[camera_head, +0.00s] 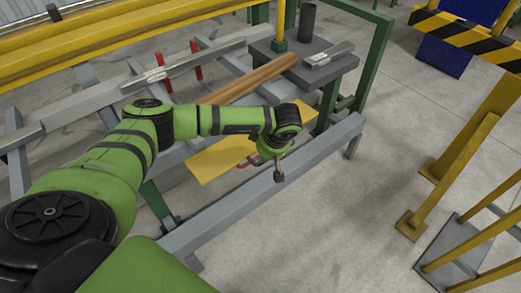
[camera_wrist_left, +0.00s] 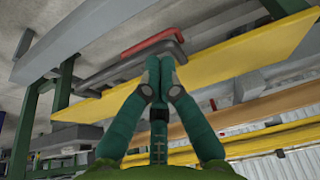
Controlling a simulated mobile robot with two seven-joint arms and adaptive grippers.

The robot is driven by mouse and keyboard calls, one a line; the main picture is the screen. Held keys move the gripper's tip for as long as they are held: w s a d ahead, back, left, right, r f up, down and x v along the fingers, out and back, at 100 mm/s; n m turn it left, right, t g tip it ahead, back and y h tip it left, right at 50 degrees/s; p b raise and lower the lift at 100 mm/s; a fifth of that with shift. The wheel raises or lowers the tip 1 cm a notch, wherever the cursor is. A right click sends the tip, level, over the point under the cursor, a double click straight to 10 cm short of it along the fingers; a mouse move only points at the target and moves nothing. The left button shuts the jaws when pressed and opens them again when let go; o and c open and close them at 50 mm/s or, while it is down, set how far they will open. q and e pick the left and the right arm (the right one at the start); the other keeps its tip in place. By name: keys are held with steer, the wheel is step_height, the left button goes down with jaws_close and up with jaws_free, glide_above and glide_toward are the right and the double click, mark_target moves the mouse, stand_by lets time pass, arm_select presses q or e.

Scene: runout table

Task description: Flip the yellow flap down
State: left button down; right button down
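The yellow flap (camera_head: 213,162) is a long flat plate along the table's near side, partly hidden behind my left arm. In the left wrist view the yellow flap (camera_wrist_left: 235,62) runs diagonally behind my fingers. My left gripper (camera_head: 279,176) points down by the grey front beam, to the right of the flap's visible left part. In the left wrist view the left gripper (camera_wrist_left: 160,65) has its fingertips together, with nothing visible between them. A dark grey bar (camera_wrist_left: 125,70) passes close behind the fingertips; contact cannot be told. My right gripper is out of view.
A grey beam (camera_head: 225,206) runs along the front of the table. A red handle-like part (camera_wrist_left: 153,42) is near the grey bar; a copper-brown bar (camera_head: 248,82) lies on the table. A yellow post (camera_head: 465,150) stands right. Open floor (camera_head: 340,205) lies between.

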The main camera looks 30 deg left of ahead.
arm_select(q)
steer(key=shift+s+d+f+b, duration=0.1)
steer(key=shift+d+f+b, duration=0.1)
steer(key=shift+f+b, duration=0.4)
steer(key=shift+s+d+f+b, duration=0.1)
steer(key=shift+d+f+b, duration=0.1)
steer(key=shift+f, duration=0.7)
steer(key=s+d+r+p, duration=0.2)
steer(key=s+d+r, duration=0.1)
steer(key=d, duration=0.7)
steer(key=shift+s+r, duration=0.2)
steer(key=shift+r, duration=0.7)
